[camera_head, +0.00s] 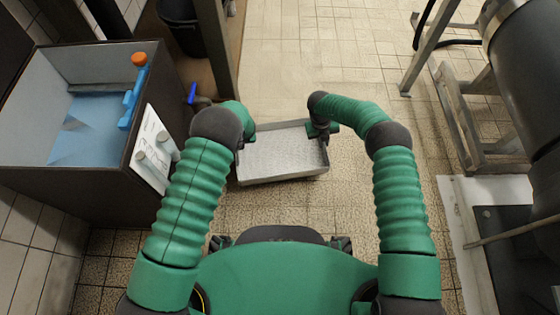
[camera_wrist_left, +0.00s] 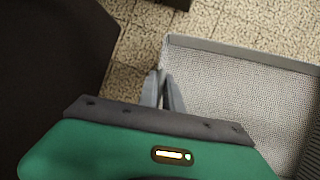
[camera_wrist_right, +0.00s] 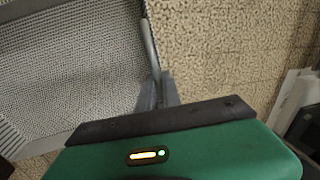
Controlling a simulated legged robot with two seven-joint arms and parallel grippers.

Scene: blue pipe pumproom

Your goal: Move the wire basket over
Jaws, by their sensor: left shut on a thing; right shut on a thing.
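The wire basket (camera_head: 282,155) is a shallow grey rectangular tray with mesh walls and floor. It is held between my two arms above the tiled floor, and I see no contents in it. My left gripper (camera_wrist_left: 170,90) is shut on the basket's left side wall; in the head view the arm mostly hides it. My right gripper (camera_head: 322,135) is shut on the basket's right side wall. In the right wrist view its fingers (camera_wrist_right: 157,90) pinch the rim, and the mesh (camera_wrist_right: 70,75) spreads to the left.
A metal frame (camera_head: 470,120) and large grey cylinder (camera_head: 530,60) stand at right. The tiled floor ahead (camera_head: 310,60) is clear.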

